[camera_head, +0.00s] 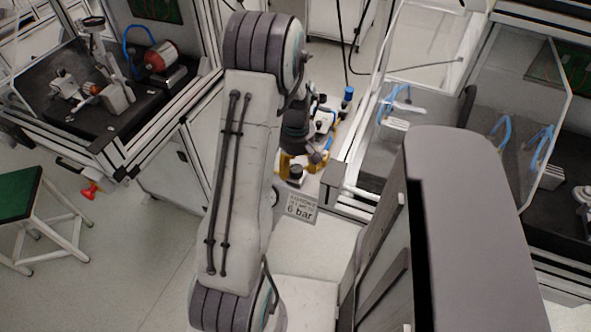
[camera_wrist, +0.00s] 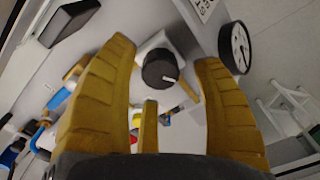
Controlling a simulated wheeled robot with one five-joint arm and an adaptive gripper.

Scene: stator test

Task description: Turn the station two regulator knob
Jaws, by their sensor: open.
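A dark round regulator knob (camera_wrist: 160,69) with a light pointer mark sits on a pale housing in the wrist view, just beyond and between my fingertips. My gripper (camera_wrist: 166,62) has yellow fingers spread to either side of the knob, with a visible gap, and holds nothing. In the head view my gripper (camera_head: 300,163) shows as a yellow patch beside the panel, partly hidden by my arm. A dark knob (camera_head: 296,172) shows near it. A sign reading "6 bar" (camera_head: 300,208) hangs just below.
A round pressure gauge (camera_wrist: 234,47) stands close beside my right finger in the wrist view. Blue, yellow and black fittings (camera_wrist: 30,135) lie to the left. In the head view, a green-topped stool (camera_head: 20,193) and glazed benches flank the area; floor at lower left is open.

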